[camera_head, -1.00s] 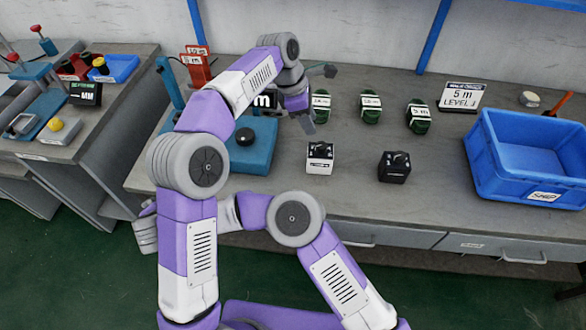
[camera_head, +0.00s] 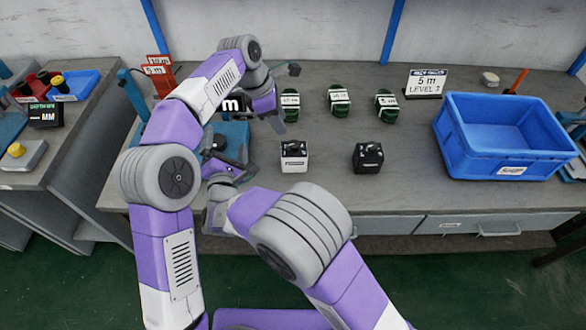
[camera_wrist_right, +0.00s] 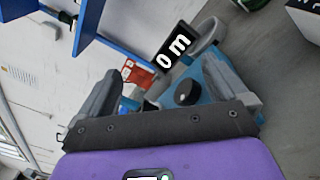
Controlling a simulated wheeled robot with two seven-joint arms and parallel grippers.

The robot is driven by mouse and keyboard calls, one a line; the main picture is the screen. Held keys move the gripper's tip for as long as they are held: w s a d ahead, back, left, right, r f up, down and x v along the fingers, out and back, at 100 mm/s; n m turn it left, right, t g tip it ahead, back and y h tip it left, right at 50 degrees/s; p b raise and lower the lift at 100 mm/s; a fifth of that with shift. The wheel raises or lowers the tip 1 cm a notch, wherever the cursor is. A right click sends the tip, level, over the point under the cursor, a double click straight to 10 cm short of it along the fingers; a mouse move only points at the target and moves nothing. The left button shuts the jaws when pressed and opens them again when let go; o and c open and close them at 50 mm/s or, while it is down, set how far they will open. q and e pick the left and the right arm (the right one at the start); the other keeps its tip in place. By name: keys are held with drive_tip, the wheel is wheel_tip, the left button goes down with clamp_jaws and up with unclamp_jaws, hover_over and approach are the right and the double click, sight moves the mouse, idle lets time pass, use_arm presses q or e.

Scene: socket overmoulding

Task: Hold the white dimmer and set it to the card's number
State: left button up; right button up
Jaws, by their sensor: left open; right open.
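The white dimmer (camera_head: 294,157), a small box with a black top, stands upright on the bench. My right gripper (camera_head: 228,160) is low at the bench's front, left of the white dimmer. In the right wrist view it (camera_wrist_right: 168,90) is open, with empty space between its fingers. The dimmer's setting is too small to read.
A black dimmer (camera_head: 368,157) stands right of the white one. Several green coils (camera_head: 339,100) lie behind. A blue crate (camera_head: 505,165) stands at right. A blue fixture (camera_wrist_right: 215,78) with a black knob (camera_wrist_right: 187,92) and a display (camera_wrist_right: 173,51) is near my right gripper.

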sight(295, 163)
drive_tip(key=d+f+n+g+h, duration=0.1)
drive_tip(key=d+f+n, duration=0.1)
drive_tip(key=d+f, duration=0.2)
drive_tip(key=s+d+f+n+g+h, duration=0.1)
drive_tip(key=d+f+n, duration=0.1)
drive_tip(key=d+f, duration=0.3)
drive_tip(key=d+f+n+g, duration=0.1)
drive_tip(key=d+f, duration=0.3)
drive_tip(key=d, duration=0.2)
drive_tip(key=shift+s+f+n+h, duration=0.25)
drive_tip(key=shift+f+n+h, duration=0.1)
drive_tip(key=shift+n+h, duration=0.05)
drive_tip(key=shift+w+d+r+n+t+y, duration=0.2)
drive_tip(key=shift+w+d+n+t+y, duration=0.1)
drive_tip(key=shift+w+d+n+t, duration=0.8)
drive_tip(key=shift+w+d+r+n+t+y, duration=0.2)
drive_tip(key=shift+w+r+n+t+y, duration=0.25)
drive_tip(key=shift+y, duration=0.35)
drive_tip(key=shift+w+a, duration=0.2)
drive_tip(key=shift+w, duration=3.4)
drive_tip(key=shift+c, duration=0.3)
